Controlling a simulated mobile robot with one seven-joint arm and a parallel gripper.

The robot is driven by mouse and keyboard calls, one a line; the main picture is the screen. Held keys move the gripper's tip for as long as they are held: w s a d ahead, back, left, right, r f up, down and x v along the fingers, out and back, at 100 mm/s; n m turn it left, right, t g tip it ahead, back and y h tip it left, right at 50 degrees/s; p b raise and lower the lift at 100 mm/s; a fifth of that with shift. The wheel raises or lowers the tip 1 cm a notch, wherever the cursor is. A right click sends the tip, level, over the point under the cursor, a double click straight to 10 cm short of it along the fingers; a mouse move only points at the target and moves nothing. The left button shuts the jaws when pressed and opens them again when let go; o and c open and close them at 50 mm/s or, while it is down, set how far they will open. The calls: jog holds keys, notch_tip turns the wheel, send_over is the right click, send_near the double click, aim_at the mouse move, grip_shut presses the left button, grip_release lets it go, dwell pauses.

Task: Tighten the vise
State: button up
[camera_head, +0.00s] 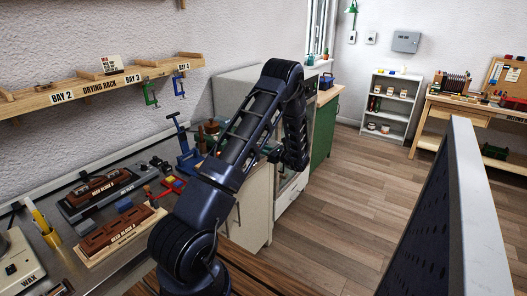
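A blue metal tool (187,158) with an upright post and a short crossbar handle stands at the far end of the grey workbench. It looks like the vise, but its jaws are too small to make out. My arm rises from the lower middle, bends at the top and comes down to the right of the blue tool. The end of my arm, where my gripper (271,154) seems to be, is dark and small, apart from the blue tool. Its fingers cannot be made out, nor whether it holds anything.
The workbench (60,245) carries wooden blocks (118,234), a dark tray, a yellow tool and a WAX box (18,262). A drying rack (95,87) with green and blue clamps hangs on the wall. A dark panel (430,230) stands at right. Wooden floor (345,190) lies open between.

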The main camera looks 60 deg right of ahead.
jog(key=m, duration=0.4)
jog(key=shift+m, duration=0.3)
jog(key=shift+d+f+m, duration=0.1)
jog(key=shift+m, duration=2.1)
jog(key=o, duration=1)
jog(key=shift+c, duration=0.2)
jog(key=shift+s, duration=0.1)
jog(key=s, duration=1)
jog(key=shift+s, duration=0.35)
